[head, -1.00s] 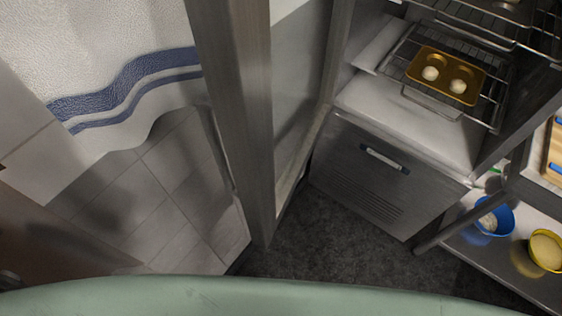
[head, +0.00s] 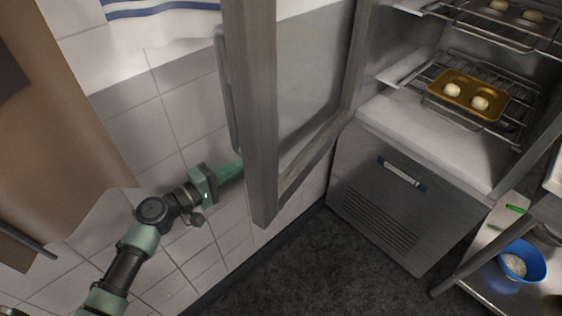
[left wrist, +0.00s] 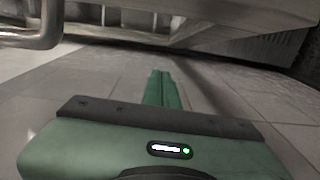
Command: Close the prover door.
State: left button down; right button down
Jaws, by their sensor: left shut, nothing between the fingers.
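The prover door (head: 263,120) stands wide open in the head view, a metal frame with a glass pane and a long handle (head: 229,90) on its left side. The prover (head: 395,170) is at the right, its inside exposed. My left gripper (head: 238,167) is shut and empty at the door's left side, low down near the handle's lower end; its tips seem partly behind the frame edge. Whether it touches the door I cannot tell. In the left wrist view the closed green fingers (left wrist: 161,90) point ahead, with the handle (left wrist: 40,28) at upper left. My right gripper is not in view.
Inside the prover, a gold tray (head: 467,95) with dough balls sits on a wire rack. A steel table with a blue bowl (head: 523,262) stands at lower right. A tiled wall (head: 130,110) and hanging brown cloth (head: 55,120) are at left. Dark floor (head: 290,270) below the door is clear.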

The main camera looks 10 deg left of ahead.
pick_arm(q)
jog(key=w+d+r+p, duration=0.1)
jog(key=w+d+p, duration=0.3)
jog(key=d, duration=0.6)
jog(key=shift+w+r+h, duration=0.25)
jog(key=shift+w+h, duration=0.05)
jog(key=shift+w, duration=0.6)
jog(key=shift+d, duration=0.15)
